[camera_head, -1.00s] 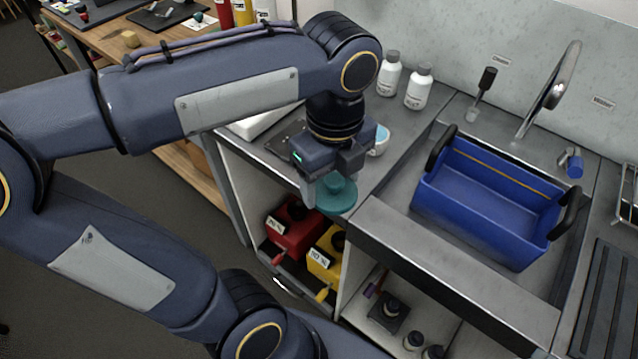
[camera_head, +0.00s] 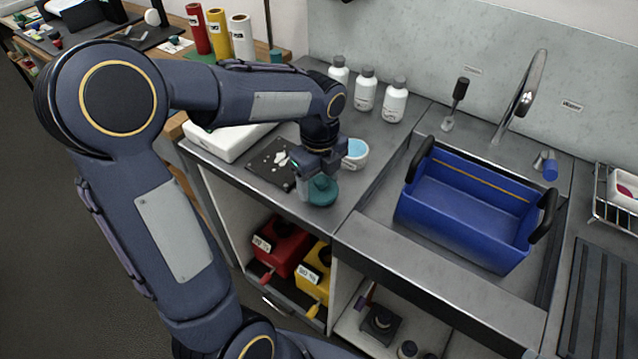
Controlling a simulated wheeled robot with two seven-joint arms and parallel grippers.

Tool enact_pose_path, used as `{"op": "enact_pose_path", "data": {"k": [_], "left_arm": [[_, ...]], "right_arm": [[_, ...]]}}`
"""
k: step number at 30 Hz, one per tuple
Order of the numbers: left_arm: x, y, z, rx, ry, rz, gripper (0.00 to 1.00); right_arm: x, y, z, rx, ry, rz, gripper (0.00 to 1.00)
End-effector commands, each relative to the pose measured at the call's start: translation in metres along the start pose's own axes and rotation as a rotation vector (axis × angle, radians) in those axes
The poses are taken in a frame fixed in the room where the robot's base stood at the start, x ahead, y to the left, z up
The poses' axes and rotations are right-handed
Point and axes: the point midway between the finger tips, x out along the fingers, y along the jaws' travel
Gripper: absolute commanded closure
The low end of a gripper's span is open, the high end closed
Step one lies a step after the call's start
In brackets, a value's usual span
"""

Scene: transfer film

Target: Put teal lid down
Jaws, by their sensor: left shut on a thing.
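The teal lid (camera_head: 322,196) is a round disc with a raised knob on top. My left gripper (camera_head: 318,186) is shut on its knob. The lid is over or on the grey counter (camera_head: 345,205), near its front edge; I cannot tell whether it touches the surface. A small white cup with light blue contents (camera_head: 356,153) stands just behind and to the right of the gripper. My right gripper does not show.
A dark board with pale scraps (camera_head: 270,166) and a white box (camera_head: 232,140) lie left of the gripper. White bottles (camera_head: 366,90) stand behind. A blue crate (camera_head: 462,215) sits in the sink at right. Red (camera_head: 282,246) and yellow containers (camera_head: 312,274) are below the counter.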

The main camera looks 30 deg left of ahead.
Motion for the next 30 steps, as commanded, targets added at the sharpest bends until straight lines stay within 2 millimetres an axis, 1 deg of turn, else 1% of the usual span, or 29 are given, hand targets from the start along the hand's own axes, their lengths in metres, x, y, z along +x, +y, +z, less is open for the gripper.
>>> {"op": "enact_pose_path", "data": {"k": [1,3,11,15,16,20,21,28,30], "left_arm": [[0.008,0.001,0.000,0.000,0.001,0.002,0.56],[0.013,0.001,0.000,0.000,0.001,0.001,0.56],[0.014,0.000,0.000,-0.001,0.000,-0.001,0.56],[0.018,0.001,0.000,-0.001,0.001,-0.001,0.56],[0.018,0.000,0.000,-0.001,0.000,-0.001,0.32],[0.017,0.000,0.000,-0.001,0.000,-0.001,0.15],[0.017,0.001,0.000,-0.001,0.000,-0.001,0.13],[0.017,0.000,0.000,-0.001,0.000,-0.001,0.13],[0.013,0.000,0.000,-0.001,0.000,-0.002,0.13]], "right_arm": [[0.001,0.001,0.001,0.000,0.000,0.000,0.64],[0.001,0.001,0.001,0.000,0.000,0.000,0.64],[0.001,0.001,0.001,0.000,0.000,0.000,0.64],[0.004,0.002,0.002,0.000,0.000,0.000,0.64],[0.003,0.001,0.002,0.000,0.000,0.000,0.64],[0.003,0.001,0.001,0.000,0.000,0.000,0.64],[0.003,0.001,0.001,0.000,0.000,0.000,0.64],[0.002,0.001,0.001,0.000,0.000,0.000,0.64],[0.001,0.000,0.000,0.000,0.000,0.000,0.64]]}}
